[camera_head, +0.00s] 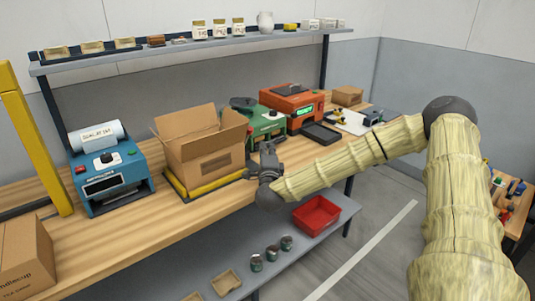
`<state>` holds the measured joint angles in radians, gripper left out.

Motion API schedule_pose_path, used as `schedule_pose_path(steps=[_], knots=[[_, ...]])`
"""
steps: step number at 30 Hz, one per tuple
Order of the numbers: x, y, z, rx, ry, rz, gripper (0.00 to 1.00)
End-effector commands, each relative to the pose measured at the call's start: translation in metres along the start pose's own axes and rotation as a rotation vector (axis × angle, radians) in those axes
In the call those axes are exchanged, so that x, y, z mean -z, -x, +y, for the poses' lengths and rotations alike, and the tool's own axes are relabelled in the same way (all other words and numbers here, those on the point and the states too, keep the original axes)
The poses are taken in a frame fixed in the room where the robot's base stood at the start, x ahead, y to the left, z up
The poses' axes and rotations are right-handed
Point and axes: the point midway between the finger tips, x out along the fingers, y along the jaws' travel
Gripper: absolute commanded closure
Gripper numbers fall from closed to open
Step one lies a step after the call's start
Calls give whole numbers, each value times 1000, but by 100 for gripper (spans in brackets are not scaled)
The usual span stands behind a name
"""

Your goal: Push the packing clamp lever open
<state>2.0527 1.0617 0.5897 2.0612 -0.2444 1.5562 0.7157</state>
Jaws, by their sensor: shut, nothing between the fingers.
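My gripper (263,164) is at the front edge of the wooden workbench (130,230), just right of an open cardboard box (208,150). It is small and dark in this view, and it is shut and empty. A green machine (262,122) stands behind it, with a dark rounded part (243,103) on top. I cannot tell for sure which part is the packing clamp lever. It may be hidden behind my gripper or the box. Contact between my gripper and anything is too small to tell.
The box sits on a yellow-edged platform (185,192). A blue machine (107,170) stands left of it, and an orange machine (292,100) at the back. A red bin (316,215) and several cans are on the lower shelf. The bench front between blue machine and carton (24,255) is clear.

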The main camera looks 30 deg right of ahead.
Motion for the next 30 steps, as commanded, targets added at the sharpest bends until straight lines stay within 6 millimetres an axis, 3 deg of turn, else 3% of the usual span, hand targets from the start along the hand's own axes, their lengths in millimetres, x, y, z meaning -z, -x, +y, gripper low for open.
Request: schedule_pose_path(steps=[6,12,30], knots=[[-5,-34,-2,0,2,-2,100],[-21,-50,-1,0,1,-2,100],[-28,-57,-1,-1,0,0,100]])
